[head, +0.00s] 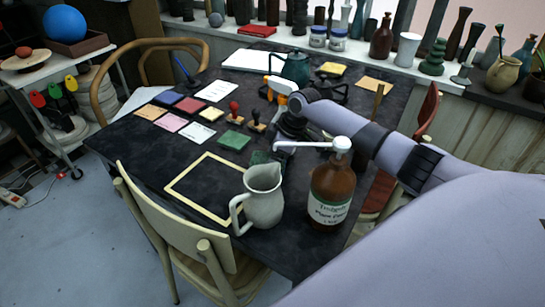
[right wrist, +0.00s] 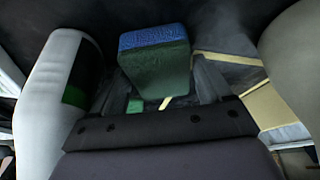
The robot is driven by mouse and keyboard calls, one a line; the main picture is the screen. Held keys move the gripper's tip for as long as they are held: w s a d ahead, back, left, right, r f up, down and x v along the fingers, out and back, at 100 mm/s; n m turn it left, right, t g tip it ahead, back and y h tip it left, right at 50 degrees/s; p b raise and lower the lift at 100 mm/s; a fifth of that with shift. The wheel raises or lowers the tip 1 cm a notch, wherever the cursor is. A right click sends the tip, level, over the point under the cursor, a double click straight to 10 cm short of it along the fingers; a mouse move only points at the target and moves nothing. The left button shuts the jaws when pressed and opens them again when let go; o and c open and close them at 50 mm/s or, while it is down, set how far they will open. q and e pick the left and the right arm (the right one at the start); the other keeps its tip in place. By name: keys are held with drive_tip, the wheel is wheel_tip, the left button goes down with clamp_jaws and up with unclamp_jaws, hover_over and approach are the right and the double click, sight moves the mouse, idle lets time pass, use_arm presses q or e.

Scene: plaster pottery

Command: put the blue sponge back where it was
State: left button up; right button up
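The blue sponge (right wrist: 153,60) shows large in the right wrist view, with a blue strip along its top and a green face below. It sits between the two fingers of my right gripper (right wrist: 158,85), which are closed on its sides. In the head view my right gripper (head: 275,148) is low over the dark table, behind the pump bottle's white spout. A dark green patch (head: 261,157) just below it appears to be the sponge, partly hidden. My left gripper is not in view.
A cream pitcher (head: 263,197) and a brown pump bottle (head: 332,190) stand close in front of my right gripper. A yellow frame outline (head: 187,171) lies on the table (head: 130,150). A green pad (head: 235,140), stamps (head: 235,109) and coloured cards (head: 170,122) lie left of the gripper.

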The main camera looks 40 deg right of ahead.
drive_tip(key=shift+r, duration=0.1)
drive_tip(key=v, duration=1.2)
drive_tip(key=shift+p, duration=0.4)
